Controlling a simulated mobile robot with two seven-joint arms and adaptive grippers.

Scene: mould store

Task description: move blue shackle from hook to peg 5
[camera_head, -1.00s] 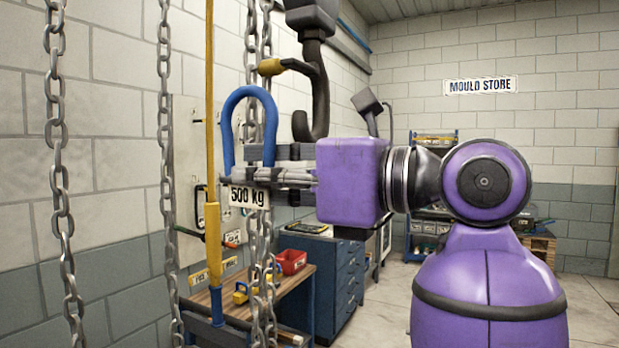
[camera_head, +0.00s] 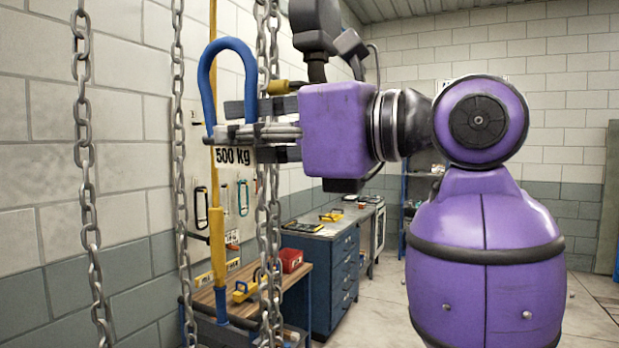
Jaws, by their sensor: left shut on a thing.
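The blue shackle (camera_head: 209,78) is upright with its bow on top, left of the hoist hook. My left gripper (camera_head: 238,128) is shut on its lower part, and its fingers hide part of the legs. The dark hook (camera_head: 317,72) with its yellow latch (camera_head: 281,87) hangs behind the gripper, mostly hidden by it. The shackle looks clear of the hook. A pegboard (camera_head: 230,180) on the left wall bears several hanging shackles; I cannot tell which peg is peg 5. My right gripper is not in view.
Chains (camera_head: 83,180) hang at the left and in the middle, in front of the pegboard. A yellow upright bar (camera_head: 217,240) stands there too. Below are a wooden bench (camera_head: 207,296) with a red bin (camera_head: 291,260) and a blue drawer cabinet (camera_head: 333,280). Open floor lies at the right.

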